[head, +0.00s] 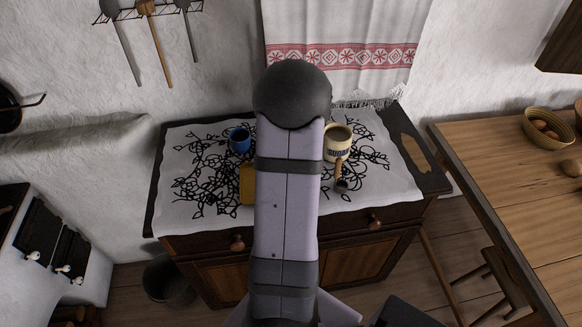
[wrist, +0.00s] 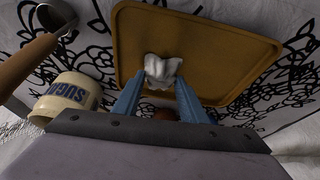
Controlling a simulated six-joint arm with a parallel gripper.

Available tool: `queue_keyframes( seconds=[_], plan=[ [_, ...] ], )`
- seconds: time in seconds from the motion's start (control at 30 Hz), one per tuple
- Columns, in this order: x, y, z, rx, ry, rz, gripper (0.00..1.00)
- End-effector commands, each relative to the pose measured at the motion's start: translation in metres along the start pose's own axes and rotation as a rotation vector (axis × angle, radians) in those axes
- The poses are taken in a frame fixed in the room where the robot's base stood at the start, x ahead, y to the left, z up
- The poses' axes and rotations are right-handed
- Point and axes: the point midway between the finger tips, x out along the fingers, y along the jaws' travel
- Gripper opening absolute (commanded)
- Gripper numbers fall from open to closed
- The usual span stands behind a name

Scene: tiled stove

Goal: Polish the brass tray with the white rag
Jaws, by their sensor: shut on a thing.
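The brass tray (wrist: 215,45) shows in the wrist view as a flat yellow-brown tray with a raised rim, on the patterned cloth. In the head view only its left edge (head: 247,184) shows; my arm hides the rest. The white rag (wrist: 162,71) is a small crumpled bundle at the tips of my gripper (wrist: 161,88). My gripper is shut on the rag, over the near left part of the tray. I cannot tell whether the rag touches the tray. In the head view my gripper is hidden behind my arm.
A cream mug (head: 338,143) with lettering and a wooden-handled ladle or scoop (head: 340,178) stand right of the arm. A blue mug (head: 240,140) stands left. All are on the cloth-covered cabinet (head: 195,204). A wooden table (head: 510,190) with a bowl (head: 548,130) is at right.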

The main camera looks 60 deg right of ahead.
Motion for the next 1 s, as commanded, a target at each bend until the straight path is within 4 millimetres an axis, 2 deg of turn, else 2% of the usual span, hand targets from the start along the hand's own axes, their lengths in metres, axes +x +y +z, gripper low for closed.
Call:
queue_keyframes(
  seconds=[0.17, 0.3, 0.83, 1.0],
  plan=[
    [-0.004, -0.001, 0.017, 0.001, 0.000, -0.001, 0.10],
    [-0.033, 0.000, 0.004, -0.001, -0.001, 0.006, 0.10],
    [-0.075, 0.000, -0.014, 0.000, -0.002, 0.005, 0.10],
    [-0.082, 0.000, -0.017, 0.000, -0.002, 0.005, 0.10]
  ],
)
